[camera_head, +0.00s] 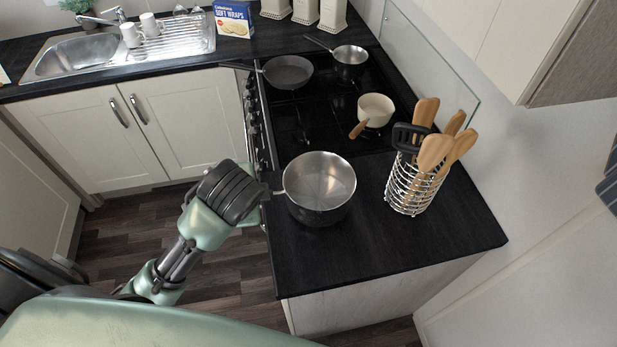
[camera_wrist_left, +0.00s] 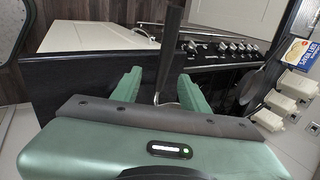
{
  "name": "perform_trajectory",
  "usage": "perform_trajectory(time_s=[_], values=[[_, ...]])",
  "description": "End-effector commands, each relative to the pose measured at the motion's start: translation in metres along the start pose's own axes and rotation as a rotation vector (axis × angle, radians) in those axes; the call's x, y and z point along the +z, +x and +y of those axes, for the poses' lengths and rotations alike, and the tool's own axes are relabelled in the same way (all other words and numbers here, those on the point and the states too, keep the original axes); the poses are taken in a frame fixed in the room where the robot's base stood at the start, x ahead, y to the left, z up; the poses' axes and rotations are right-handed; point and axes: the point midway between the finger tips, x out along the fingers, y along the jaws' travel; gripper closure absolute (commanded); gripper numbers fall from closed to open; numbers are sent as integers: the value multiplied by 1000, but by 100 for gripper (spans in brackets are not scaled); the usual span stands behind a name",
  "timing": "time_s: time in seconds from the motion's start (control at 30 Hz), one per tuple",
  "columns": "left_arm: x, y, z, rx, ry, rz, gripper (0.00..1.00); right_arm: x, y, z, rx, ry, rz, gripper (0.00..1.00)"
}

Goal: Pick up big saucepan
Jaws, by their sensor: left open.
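The big saucepan (camera_head: 320,188), steel inside and dark outside, stands upright on the black worktop in front of the hob. Its handle points left towards my left gripper (camera_head: 264,191), which mostly hides it. My left gripper is open beside the pan's left side, at the counter's edge. In the left wrist view, a dark bar that looks like the pan handle (camera_wrist_left: 172,45) runs between the two green fingers of my gripper (camera_wrist_left: 160,88), with gaps on both sides. The pan's body cannot be made out there. My right gripper is not in view.
A utensil holder (camera_head: 407,190) stands right of the saucepan. A cream pan (camera_head: 376,108), a frying pan (camera_head: 288,72) and a small saucepan (camera_head: 351,56) are on the hob. The worktop's front (camera_head: 390,255) is clear.

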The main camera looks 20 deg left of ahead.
Motion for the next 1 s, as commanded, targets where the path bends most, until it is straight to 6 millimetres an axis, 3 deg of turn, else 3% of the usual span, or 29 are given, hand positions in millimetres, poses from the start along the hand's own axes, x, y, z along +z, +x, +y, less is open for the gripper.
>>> perform_trajectory(time_s=[0.13,0.4,0.5,0.7,0.9,0.93,1.0], values=[[1,13,-6,-7,28,-10,56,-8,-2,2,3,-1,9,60],[0,40,-7,-4,25,-10,56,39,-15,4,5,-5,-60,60],[-1,55,-8,-5,25,-10,56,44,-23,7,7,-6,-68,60],[-1,75,-8,-8,25,-8,56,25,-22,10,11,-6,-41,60],[-1,76,-8,-9,25,-6,56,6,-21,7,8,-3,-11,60],[-1,76,-8,-9,25,-6,59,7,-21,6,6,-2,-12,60],[-1,76,-7,-9,24,-6,78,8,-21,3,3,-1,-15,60]])
